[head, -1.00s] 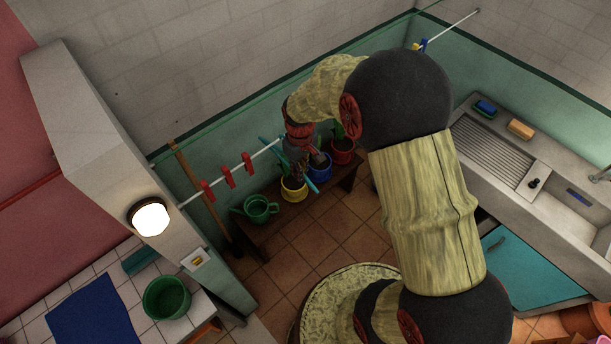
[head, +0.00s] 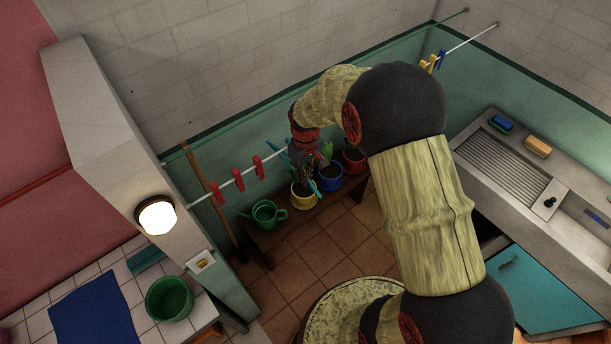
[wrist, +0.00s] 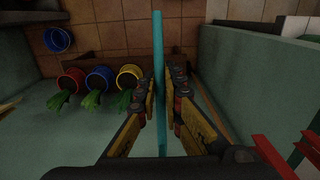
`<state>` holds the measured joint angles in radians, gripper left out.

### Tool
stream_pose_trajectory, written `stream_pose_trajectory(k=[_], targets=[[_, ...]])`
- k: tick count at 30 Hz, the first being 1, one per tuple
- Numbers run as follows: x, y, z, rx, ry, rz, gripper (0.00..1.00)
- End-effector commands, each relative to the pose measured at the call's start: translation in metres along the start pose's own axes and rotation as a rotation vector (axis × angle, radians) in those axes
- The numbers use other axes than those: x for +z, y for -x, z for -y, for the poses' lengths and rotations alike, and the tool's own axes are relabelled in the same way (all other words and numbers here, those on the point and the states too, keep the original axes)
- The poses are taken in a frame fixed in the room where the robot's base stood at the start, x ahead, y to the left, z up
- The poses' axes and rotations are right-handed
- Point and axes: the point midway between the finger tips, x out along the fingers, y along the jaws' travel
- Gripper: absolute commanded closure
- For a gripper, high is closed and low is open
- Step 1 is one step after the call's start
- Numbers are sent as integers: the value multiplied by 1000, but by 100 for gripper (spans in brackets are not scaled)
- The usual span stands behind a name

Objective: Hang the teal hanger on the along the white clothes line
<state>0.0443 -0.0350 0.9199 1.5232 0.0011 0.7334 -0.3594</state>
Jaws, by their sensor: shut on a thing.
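The teal hanger (wrist: 159,60) is a thin teal bar running away between my gripper's two fingers (wrist: 160,95) in the wrist view, and the fingers are shut on it. In the head view the hanger (head: 287,158) shows as teal ends beside my gripper (head: 306,155); my wrist and gripper hide the rest. The white clothes line (head: 238,182) runs from the lamp wall at the left up towards the far right, passing behind my arm. The hanger appears near the line in the head view; I cannot tell whether they touch.
Red pegs (head: 238,180) sit on the line left of my gripper. Yellow and blue pegs (head: 434,61) are at its far right. Below stand a yellow pot (head: 303,194), a blue pot (head: 329,177), a red pot (head: 355,160) and a green watering can (head: 265,213) on a wooden bench.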

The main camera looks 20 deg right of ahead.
Motion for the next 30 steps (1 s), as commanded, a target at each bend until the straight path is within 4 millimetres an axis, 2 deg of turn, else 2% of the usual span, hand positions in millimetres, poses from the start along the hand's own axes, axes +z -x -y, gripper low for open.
stream_pose_trajectory(k=[7,8,18,26,30], targets=[[0,0,0,0,0,-1,100],[0,0,0,0,0,-1,90],[0,0,0,0,0,-1,70],[0,0,0,0,0,0,70],[-1,6,0,1,0,-2,70]])
